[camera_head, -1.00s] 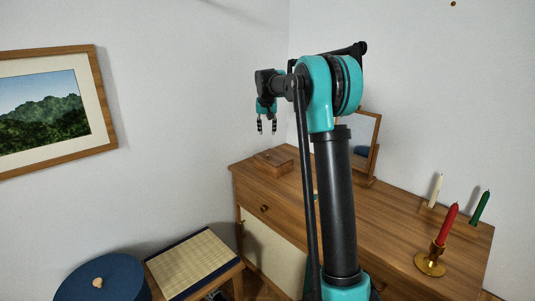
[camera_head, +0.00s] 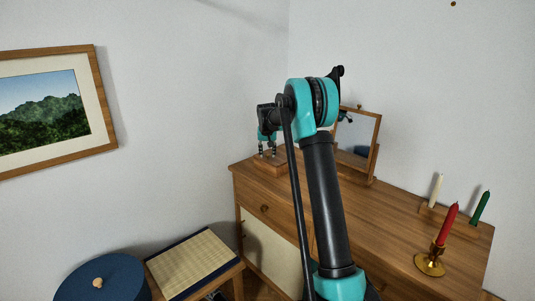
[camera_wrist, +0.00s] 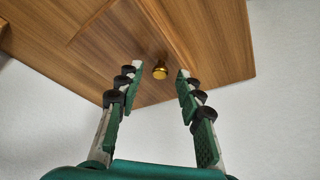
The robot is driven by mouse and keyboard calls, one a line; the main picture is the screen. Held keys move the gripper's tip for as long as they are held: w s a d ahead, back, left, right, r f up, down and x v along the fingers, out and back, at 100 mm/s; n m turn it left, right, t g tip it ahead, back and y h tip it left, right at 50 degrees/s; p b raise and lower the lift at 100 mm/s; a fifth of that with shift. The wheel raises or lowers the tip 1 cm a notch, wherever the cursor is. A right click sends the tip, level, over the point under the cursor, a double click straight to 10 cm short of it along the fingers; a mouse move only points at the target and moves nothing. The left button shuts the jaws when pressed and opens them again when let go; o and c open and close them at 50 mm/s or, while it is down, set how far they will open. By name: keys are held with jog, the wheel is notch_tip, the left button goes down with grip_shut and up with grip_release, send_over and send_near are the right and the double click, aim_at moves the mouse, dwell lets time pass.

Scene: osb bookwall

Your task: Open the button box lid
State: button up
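The button box (camera_head: 270,170) is a small wooden box at the far left corner of the dresser top. Its lid (camera_wrist: 118,38) shows from above in the wrist view, with a small round brass knob (camera_wrist: 160,70). My gripper (camera_head: 267,154) points down over the box, close above it. In the wrist view my gripper (camera_wrist: 160,78) is open, its green-padded fingers either side of the knob with clear gaps. I cannot tell how far above the knob the fingertips are. The lid appears closed.
A tilting mirror (camera_head: 357,137) stands on the dresser (camera_head: 385,225) right of the box. Candles, including a red one (camera_head: 447,225) in a brass holder, stand at the right end.

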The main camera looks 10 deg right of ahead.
grip_shut()
